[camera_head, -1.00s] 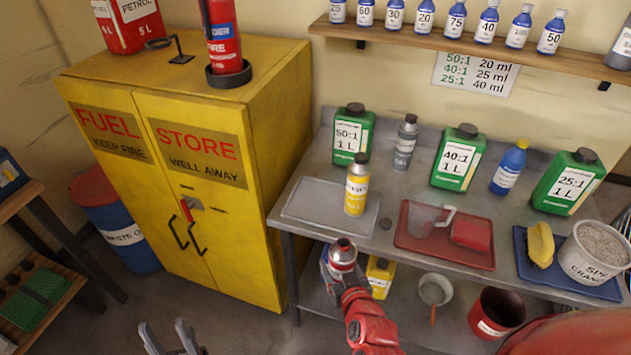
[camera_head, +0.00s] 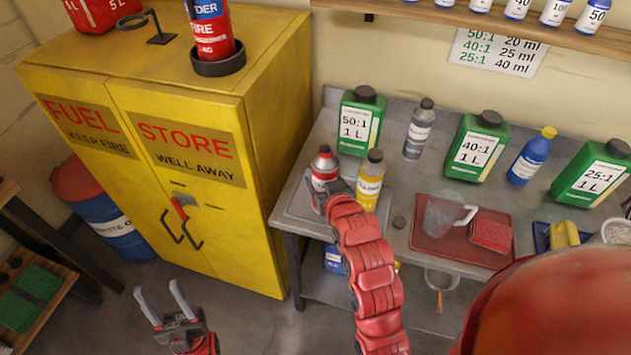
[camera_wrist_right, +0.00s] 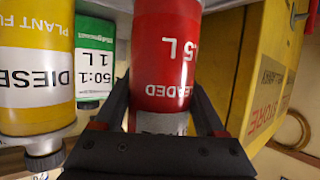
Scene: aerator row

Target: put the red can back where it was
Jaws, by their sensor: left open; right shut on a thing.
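My left gripper (camera_head: 158,290) is open and empty, low in front of the yellow cabinet.
The yellow fuel cabinet (camera_head: 235,140) is shut, left of the bench. Green jugs (camera_head: 358,122), a grey bottle (camera_head: 418,130) and a blue bottle (camera_head: 531,158) stand behind. A red tray (camera_head: 430,245) with a clear jug (camera_head: 440,215) is to the right.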

